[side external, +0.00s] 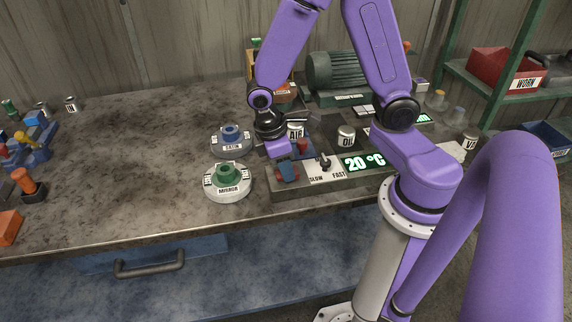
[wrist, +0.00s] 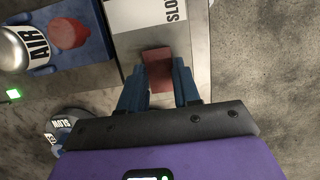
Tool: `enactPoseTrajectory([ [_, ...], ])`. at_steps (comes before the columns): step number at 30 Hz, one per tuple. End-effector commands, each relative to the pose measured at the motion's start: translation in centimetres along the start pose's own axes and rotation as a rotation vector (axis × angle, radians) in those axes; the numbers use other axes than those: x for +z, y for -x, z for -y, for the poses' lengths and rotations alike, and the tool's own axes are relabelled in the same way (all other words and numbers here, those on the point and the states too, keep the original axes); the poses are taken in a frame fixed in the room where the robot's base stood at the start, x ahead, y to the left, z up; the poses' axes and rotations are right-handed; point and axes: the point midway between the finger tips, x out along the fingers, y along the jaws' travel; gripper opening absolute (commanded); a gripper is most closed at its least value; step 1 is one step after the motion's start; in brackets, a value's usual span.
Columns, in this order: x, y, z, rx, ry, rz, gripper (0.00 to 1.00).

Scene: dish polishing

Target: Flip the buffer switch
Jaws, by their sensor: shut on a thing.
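A dull red switch piece (wrist: 157,62), likely the buffer switch, sits on the grey control panel (side external: 350,178), left of the SLOW/FAST plate. In the wrist view my gripper (wrist: 160,82) has its two blue fingers on either side of this piece, shut on it. In the side view my gripper (side external: 287,170) reaches down to the panel's left end and partly hides the piece. I cannot tell which way the switch is set. A dark lever (side external: 324,162) stands on the SLOW/FAST plate (side external: 327,174).
The MIRROR wheel (side external: 228,184) and SATIN wheel (side external: 231,138) lie left of the panel. A green 20 °C display (side external: 366,162), a container marked OIL (side external: 346,137) and a red knob near the AIR label (wrist: 68,33) are close by.

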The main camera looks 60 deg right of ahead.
Motion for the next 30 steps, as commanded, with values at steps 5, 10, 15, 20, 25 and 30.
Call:
enactPoseTrajectory([
  [5,0.0,0.0,0.0,0.0,0.0,0.0,0.01],
  [10,0.0,0.0,0.0,0.0,0.0,-0.001,0.57],
  [15,0.0,0.0,0.0,0.0,0.0,-0.002,0.57],
  [20,-0.1,0.7,0.0,0.001,0.0,-0.006,0.57],
  [25,-0.1,2.9,0.0,0.002,0.0,-0.009,0.57],
  [30,-0.1,6.4,0.0,0.002,0.0,-0.011,0.57],
])
